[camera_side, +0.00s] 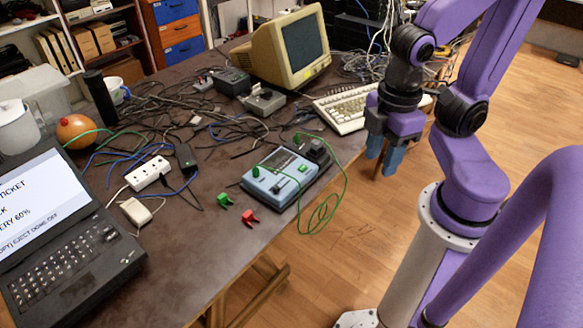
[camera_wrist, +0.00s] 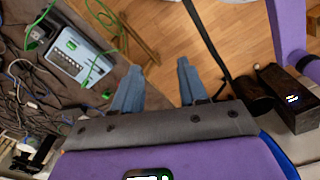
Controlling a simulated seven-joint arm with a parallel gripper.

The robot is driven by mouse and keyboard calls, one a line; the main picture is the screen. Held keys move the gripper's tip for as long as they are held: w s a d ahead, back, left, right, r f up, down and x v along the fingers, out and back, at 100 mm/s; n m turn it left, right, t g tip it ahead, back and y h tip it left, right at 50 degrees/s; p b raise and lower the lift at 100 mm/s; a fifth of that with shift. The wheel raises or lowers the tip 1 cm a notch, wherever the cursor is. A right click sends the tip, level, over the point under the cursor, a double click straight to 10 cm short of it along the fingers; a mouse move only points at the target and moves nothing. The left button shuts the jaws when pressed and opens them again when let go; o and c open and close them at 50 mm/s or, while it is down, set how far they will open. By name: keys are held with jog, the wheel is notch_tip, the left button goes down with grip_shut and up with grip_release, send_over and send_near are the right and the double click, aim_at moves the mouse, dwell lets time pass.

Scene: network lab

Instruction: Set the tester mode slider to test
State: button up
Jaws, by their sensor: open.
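The tester is a light blue box (camera_side: 268,189) on the table near its right edge, with a dark panel, a green button and a green cable. It also shows in the wrist view (camera_wrist: 93,72), at the upper left. The mode slider is too small to tell apart clearly, so its setting cannot be read. My gripper (camera_side: 385,158) is open and empty, with blue fingers pointing down. It is to the right of the tester and above it, apart from it. In the wrist view both fingers (camera_wrist: 158,72) show with a clear gap over the floor.
Green (camera_side: 224,200) and red (camera_side: 250,217) clips lie in front of the tester. A laptop (camera_side: 75,255), power strip (camera_side: 148,173) and tangled cables lie to the left. A keyboard (camera_side: 345,108) and old monitor (camera_side: 262,55) stand behind. The green cable hangs past the table edge.

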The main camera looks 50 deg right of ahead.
dwell(0.5)
jog(key=m, duration=1.3)
send_over(275, 186)
notch_tip(275, 186, down, 7)
notch_tip(275, 186, down, 17)
jog(key=shift+f, duration=0.1)
jog(key=shift+c, duration=0.4)
